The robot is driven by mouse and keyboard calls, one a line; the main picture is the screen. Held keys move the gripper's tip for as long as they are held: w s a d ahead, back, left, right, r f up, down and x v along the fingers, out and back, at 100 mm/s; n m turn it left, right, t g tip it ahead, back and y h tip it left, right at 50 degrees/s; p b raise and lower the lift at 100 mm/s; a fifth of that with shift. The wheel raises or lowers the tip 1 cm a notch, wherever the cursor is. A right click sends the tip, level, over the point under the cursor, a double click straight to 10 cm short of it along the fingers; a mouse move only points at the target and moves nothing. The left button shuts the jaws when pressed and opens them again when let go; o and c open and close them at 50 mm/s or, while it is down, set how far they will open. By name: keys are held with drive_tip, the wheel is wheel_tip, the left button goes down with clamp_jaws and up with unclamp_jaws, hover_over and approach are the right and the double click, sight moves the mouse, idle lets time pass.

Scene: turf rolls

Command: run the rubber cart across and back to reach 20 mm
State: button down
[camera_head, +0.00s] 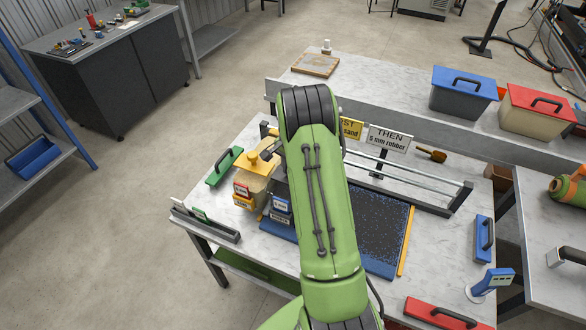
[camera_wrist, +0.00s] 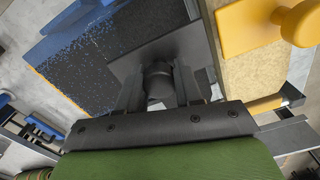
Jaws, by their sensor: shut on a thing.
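In the wrist view my gripper (camera_wrist: 158,85) is shut on the dark round handle of a dark grey cart (camera_wrist: 130,68), which I take to be the rubber cart. In the head view the gripper is hidden behind my green arm; part of this cart, with blue number labels (camera_head: 281,207), shows left of the arm. The turf bed (camera_head: 375,240) is blue with dark granules on it; the granules (camera_wrist: 88,72) also show beside the cart in the wrist view. The yellow-topped sand cart (camera_head: 256,168) stands left of it, its yellow knob (camera_wrist: 300,22) at the wrist view's upper right.
Metal rails (camera_head: 420,175) run behind the bed, with a sign (camera_head: 389,140) reading "THEN 5 mm rubber". A green-handled float (camera_head: 224,166) lies at left, a blue one (camera_head: 484,240) at right and a red one (camera_head: 440,313) in front. Lidded bins (camera_head: 462,92) stand behind.

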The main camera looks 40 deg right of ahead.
drive_tip(key=shift+w+r, duration=0.15)
drive_tip(key=shift+w, duration=0.1)
drive_tip(key=c, duration=0.7)
unclamp_jaws()
drive_tip(key=shift+w+a, duration=0.1)
drive_tip(key=shift+a, duration=0.05)
drive_tip(key=shift+c, duration=0.2)
wheel_tip(320, 180, up, 16)
drive_tip(key=p, duration=0.1)
drive_tip(key=shift+f, duration=0.2)
